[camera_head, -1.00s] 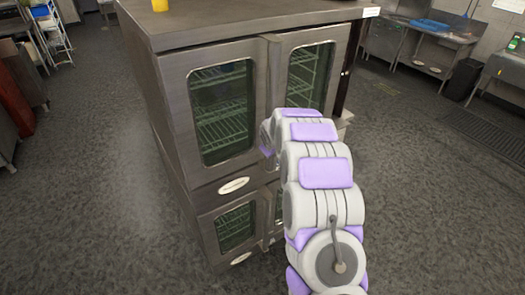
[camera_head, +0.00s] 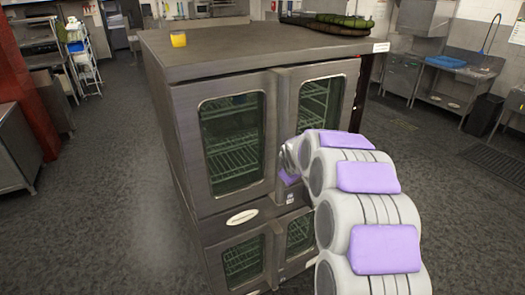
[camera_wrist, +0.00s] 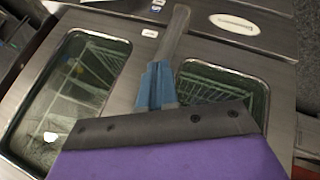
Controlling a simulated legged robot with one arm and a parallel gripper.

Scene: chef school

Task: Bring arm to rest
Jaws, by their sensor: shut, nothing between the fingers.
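My arm extends from the lower right of the head view toward the front of a steel double oven (camera_head: 235,215). My gripper (camera_wrist: 181,12) shows in the wrist view as a narrow grey and blue form beyond a dark plate and a purple body. Its fingers are together and nothing shows between them. The oven front (camera_wrist: 155,45) lies behind it in that view; I cannot tell the exact gap. In the head view the gripper is mostly hidden by my arm links.
A sink unit (camera_head: 450,85) and black bin (camera_head: 482,115) stand right. Floor is open left of the oven.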

